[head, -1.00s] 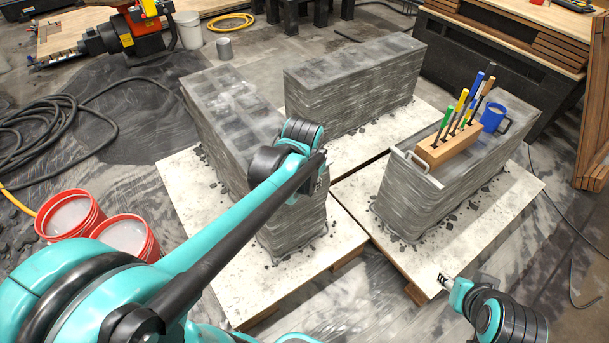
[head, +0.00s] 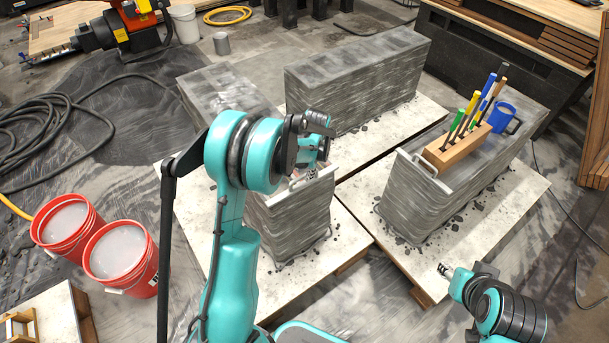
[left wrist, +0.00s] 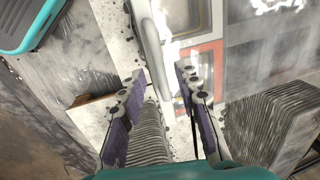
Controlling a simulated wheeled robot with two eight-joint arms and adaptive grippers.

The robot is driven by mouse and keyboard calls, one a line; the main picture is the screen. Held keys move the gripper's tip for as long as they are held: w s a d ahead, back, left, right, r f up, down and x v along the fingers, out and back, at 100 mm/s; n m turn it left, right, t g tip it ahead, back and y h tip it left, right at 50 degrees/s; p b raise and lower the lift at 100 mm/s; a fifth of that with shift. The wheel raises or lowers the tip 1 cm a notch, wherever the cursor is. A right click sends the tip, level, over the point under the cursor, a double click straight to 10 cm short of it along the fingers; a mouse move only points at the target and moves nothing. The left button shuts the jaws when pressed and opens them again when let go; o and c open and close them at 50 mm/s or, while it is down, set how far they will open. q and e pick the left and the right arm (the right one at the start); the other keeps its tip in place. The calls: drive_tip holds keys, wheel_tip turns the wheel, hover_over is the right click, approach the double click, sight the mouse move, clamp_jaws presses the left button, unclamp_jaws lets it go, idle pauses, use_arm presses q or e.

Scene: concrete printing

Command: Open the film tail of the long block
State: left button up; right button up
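Three grey layered blocks stand on pale boards; I cannot tell for certain which is the long block. My left gripper (head: 312,172) is above the near end of the left block (head: 290,225), beside a pale bar handle (head: 298,184) there. The handle (left wrist: 151,40) lies just ahead of the fingertips. A glossy, film-like surface (left wrist: 265,70) covers the block top beside it. My arm hides part of that block. My right gripper (head: 444,270) is low at the right, away from the blocks.
The right block (head: 430,205) carries a wooden tool holder (head: 455,152), a blue mug (head: 502,117) and a similar handle (head: 424,164). Another block (head: 350,90) stands behind. Two red buckets (head: 67,222) (head: 120,258) stand on the floor at left.

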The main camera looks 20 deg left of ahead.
use_arm(q)
drive_tip(key=shift+x, duration=0.95)
clamp_jaws()
drive_tip(key=w+a, duration=0.2)
drive_tip(key=a, duration=0.2)
drive_tip(key=w+a, duration=0.3)
drive_tip(key=a, duration=0.2)
drive_tip(key=w+a, duration=0.3)
drive_tip(key=a, duration=0.1)
drive_tip(key=shift+a+p, duration=0.25)
drive_tip(key=shift+p, duration=0.1)
drive_tip(key=shift+s, duration=0.1)
unclamp_jaws()
drive_tip(key=shift+r, duration=0.1)
